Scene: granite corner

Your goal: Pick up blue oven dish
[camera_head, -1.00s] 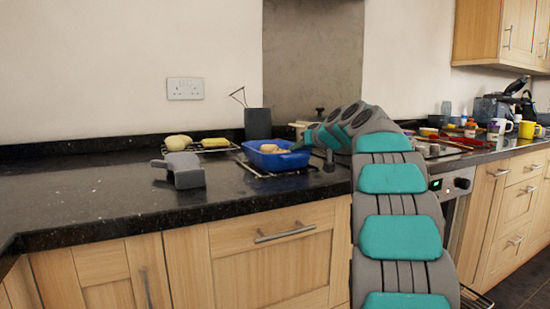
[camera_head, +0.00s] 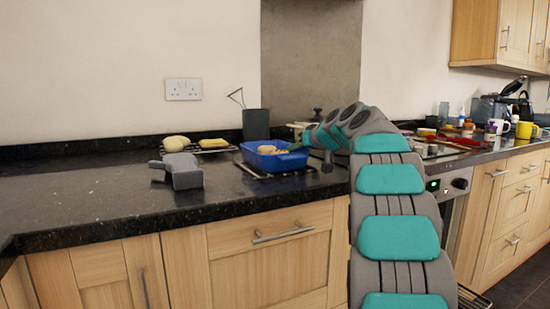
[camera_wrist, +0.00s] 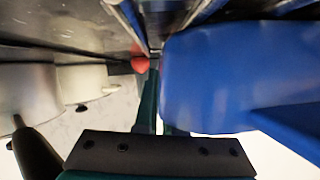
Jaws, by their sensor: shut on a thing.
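The blue oven dish (camera_head: 262,162) is over a dark wire rack on the black counter, with pale food pieces (camera_head: 268,149) in it. I cannot tell whether it touches the rack. My gripper (camera_head: 297,147) reaches the dish's right end from the right and is shut on its edge. My arm hides part of the contact. In the wrist view the blue dish (camera_wrist: 235,75) fills the upper right, close against the teal fingers (camera_wrist: 160,115).
A grey block-like object (camera_head: 182,171) stands on the counter to the left. Behind are a rack with yellowish food (camera_head: 213,144) and a dark canister (camera_head: 256,124). Mugs and jars (camera_head: 497,126) crowd the right. The counter's left is clear.

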